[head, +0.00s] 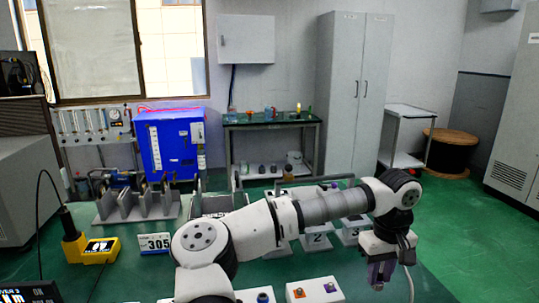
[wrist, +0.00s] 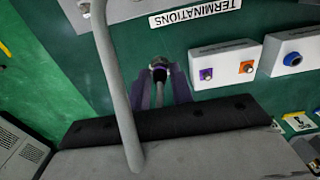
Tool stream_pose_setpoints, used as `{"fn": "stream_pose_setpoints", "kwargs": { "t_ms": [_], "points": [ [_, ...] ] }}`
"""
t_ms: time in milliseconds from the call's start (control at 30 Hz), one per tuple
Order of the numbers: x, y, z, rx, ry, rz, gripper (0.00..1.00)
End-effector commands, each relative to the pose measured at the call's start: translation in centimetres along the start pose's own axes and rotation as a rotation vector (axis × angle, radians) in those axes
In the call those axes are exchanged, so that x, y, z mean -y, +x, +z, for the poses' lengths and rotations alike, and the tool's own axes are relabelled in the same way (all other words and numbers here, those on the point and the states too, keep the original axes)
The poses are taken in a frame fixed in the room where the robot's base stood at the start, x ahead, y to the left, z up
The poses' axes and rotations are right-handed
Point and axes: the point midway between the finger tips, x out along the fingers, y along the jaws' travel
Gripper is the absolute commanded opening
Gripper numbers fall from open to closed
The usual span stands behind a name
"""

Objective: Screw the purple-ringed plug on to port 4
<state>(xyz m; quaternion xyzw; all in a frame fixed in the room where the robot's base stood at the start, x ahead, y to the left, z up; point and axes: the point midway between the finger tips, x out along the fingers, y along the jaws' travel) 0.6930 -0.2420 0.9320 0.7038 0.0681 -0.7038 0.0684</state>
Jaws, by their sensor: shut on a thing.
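My gripper (wrist: 160,82) shows in the wrist view with purplish fingers shut on a small dark and metallic plug (wrist: 159,72). The fingers hide most of it, so I cannot make out its ring clearly. In the head view my gripper (head: 382,277) hangs pointing down at the right edge of the green bench, apart from the boxes. White boxes marked 2 (head: 317,241) and 3 (head: 351,237) stand behind my arm. I cannot identify port 4; my arm may hide it.
A thick grey cable (wrist: 116,90) crosses the wrist view. One white box carries purple (wrist: 206,74) and orange (wrist: 246,67) connectors; another has a blue connector (wrist: 293,59). A "TERMINATIONS" label (wrist: 195,13) lies nearby. A yellow device (head: 88,249) and 305 display (head: 154,243) stand left.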

Motion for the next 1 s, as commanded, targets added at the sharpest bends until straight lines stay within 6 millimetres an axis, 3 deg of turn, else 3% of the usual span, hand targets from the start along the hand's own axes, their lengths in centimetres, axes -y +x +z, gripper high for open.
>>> {"fn": "stream_pose_setpoints", "kwargs": {
  "t_ms": [500, 1000],
  "points": [
    [-3.1, 0.3, 2.7, -0.001, 0.002, 0.000, 0.00],
    [-3.9, 0.4, 3.4, 0.000, 0.002, 0.000, 0.00]
  ]
}}
